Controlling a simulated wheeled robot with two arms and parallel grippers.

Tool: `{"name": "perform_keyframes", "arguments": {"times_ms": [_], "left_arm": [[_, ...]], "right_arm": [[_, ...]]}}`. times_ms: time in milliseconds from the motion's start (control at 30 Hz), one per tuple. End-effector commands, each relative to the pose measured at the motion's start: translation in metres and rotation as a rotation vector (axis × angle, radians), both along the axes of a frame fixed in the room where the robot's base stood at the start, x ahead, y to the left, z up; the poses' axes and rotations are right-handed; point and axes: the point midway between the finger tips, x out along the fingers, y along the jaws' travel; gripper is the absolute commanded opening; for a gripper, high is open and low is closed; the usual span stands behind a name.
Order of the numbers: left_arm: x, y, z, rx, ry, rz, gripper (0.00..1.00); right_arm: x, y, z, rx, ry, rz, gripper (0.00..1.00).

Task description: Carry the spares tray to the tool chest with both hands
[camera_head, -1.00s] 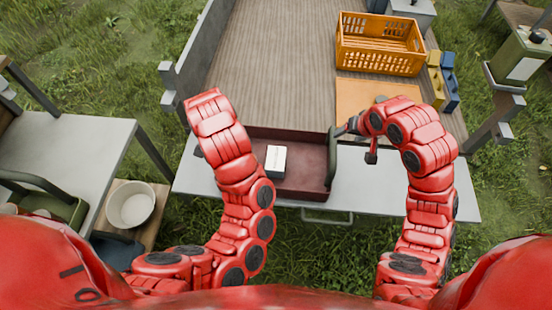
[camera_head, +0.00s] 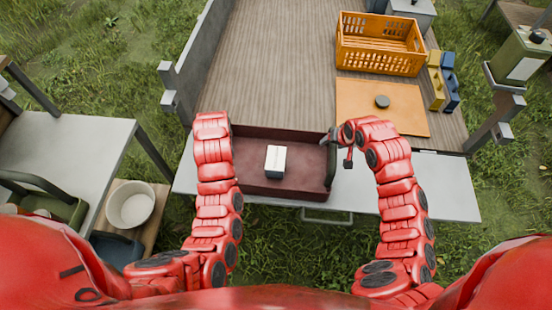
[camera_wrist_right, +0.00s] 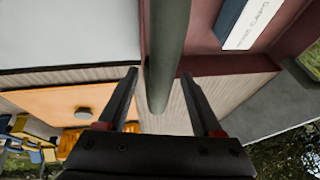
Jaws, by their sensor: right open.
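The spares tray (camera_head: 305,160) is a shallow dark red tray near the front of the wooden deck, with a small white box (camera_head: 275,160) inside. It has a dark green bar handle (camera_head: 318,184) at its right end. My right gripper (camera_head: 332,138) is at that end. In the right wrist view my right gripper (camera_wrist_right: 160,75) is open, with the handle (camera_wrist_right: 168,30) between its spread fingers. I cannot tell whether they touch it. My left arm reaches to the tray's left end, which it partly covers; its gripper is hidden. I cannot identify the tool chest with certainty.
An orange crate (camera_head: 379,57) stands at the back right of the deck. An orange board (camera_head: 400,118) with a dark disc (camera_head: 382,102) lies right of the tray. A grey table (camera_head: 60,150) and white bucket (camera_head: 131,208) are at left. A green box (camera_head: 520,58) stands far right.

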Motion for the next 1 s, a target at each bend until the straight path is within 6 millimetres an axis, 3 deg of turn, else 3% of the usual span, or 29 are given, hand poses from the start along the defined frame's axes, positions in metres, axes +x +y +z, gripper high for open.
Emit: {"name": "perform_keyframes", "arguments": {"times_ms": [300,667,1000], "left_arm": [[0.011,0.005,-0.026,0.001,0.001,0.000,0.67],[0.013,0.005,-0.028,0.002,-0.001,0.001,0.67],[0.013,0.005,-0.028,0.002,-0.001,0.001,0.07]], "right_arm": [[0.011,0.005,-0.026,0.000,0.001,0.001,0.67],[0.012,0.005,-0.029,-0.001,0.002,0.001,0.67],[0.012,0.005,-0.029,-0.001,0.001,0.001,0.07]]}}
